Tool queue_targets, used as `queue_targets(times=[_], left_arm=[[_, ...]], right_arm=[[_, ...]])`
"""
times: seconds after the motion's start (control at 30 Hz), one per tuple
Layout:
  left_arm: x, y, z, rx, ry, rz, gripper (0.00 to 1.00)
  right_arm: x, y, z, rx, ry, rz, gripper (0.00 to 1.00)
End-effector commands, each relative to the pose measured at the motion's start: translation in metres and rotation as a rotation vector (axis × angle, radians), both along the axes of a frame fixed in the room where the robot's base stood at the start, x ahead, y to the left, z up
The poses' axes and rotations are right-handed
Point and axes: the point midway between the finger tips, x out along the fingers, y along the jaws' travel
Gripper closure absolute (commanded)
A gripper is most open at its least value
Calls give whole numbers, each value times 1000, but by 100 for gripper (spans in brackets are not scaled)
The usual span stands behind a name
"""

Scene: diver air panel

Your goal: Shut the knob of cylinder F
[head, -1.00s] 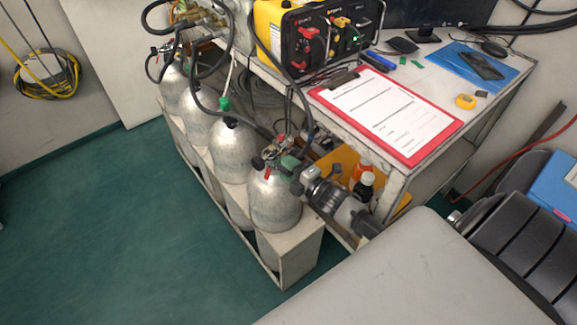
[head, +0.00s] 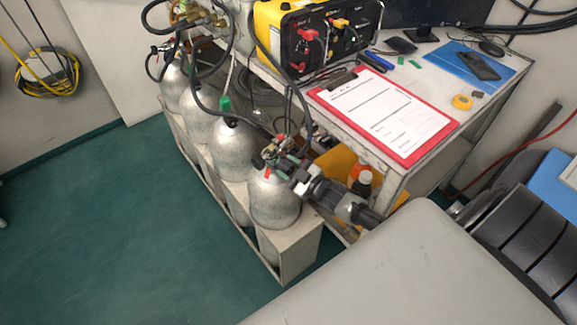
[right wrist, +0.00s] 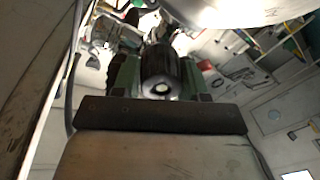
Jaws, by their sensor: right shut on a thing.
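Several silver cylinders stand in a row in a rack; no letter is legible on them. The nearest cylinder (head: 274,200), at the front end, has a valve with hoses on top. My right gripper (head: 283,163) reaches in from the right at this valve. In the right wrist view a black ribbed knob (right wrist: 159,72) with a pale centre sits between the green fingers of my right gripper (right wrist: 160,85), which is shut on it. In the head view the gripper largely hides this knob. My left gripper is not in view.
The rack (head: 298,250) holds the cylinders beside a workbench with a red clipboard (head: 440,128) and a yellow-black panel (head: 318,40). Bottles and a yellow bin (head: 339,163) sit under the bench. Black hoses run over the cylinders. Green floor (head: 90,230) is clear at left.

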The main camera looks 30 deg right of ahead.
Motion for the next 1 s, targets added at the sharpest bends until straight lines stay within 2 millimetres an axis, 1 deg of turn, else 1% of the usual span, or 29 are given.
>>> queue_targets(times=[0.47, 1.0], left_arm=[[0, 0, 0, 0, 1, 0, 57], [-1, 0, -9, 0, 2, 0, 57]], right_arm=[[0, -2, -2, 438, 100, 0, 80], [0, -2, -3, 940, 211, 0, 80]])
